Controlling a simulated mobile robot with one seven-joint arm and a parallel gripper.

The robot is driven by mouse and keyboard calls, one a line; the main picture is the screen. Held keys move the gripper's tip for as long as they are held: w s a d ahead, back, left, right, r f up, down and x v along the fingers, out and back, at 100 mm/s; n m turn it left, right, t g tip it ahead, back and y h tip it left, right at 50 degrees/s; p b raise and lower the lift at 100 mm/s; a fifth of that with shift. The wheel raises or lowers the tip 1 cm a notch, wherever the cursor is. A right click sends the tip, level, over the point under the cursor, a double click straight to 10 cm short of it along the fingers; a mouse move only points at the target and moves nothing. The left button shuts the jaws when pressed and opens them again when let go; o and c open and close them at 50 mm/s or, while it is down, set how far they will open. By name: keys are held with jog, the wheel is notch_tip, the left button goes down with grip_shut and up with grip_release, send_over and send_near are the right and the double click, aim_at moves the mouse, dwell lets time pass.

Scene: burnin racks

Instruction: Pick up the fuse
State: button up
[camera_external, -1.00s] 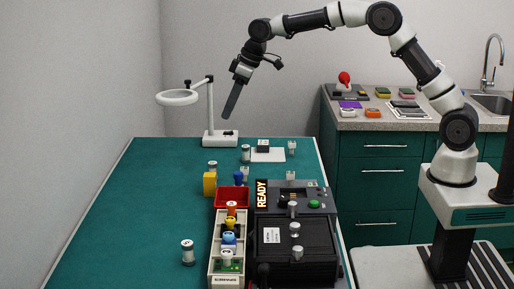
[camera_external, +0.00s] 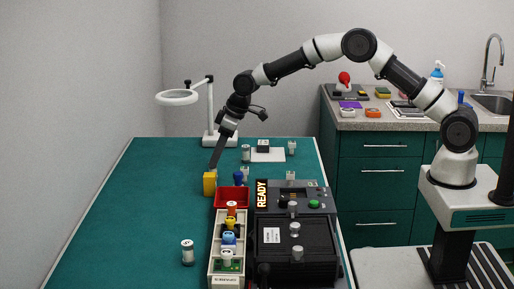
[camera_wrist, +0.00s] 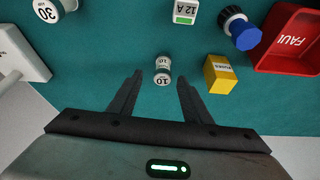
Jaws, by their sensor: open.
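Several small cylindrical fuses with white ends and number labels stand about. In the wrist view one fuse marked 10 (camera_wrist: 163,72) is on the green bench, between and just beyond my fingertips. My gripper (camera_wrist: 160,78) is open and empty, with a finger on either side of that fuse and no contact visible. In the external view my gripper (camera_external: 212,166) points down just behind the yellow box and hides that fuse. Another fuse marked 30 (camera_wrist: 47,10) is at the top left of the wrist view. A further fuse (camera_external: 188,252) stands alone at the front left.
The yellow box (camera_wrist: 220,74), a blue-topped part (camera_wrist: 245,35) and the red fault bin (camera_wrist: 290,42) are close by on the right in the wrist view. The magnifier lamp (camera_external: 210,138) stands behind. A fuse rack (camera_external: 214,262) and a READY machine (camera_external: 295,250) are in front.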

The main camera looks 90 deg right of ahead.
aim_at(213, 171)
jog(key=x, duration=0.5)
jog(key=shift+s+a, duration=0.25)
grip_shut()
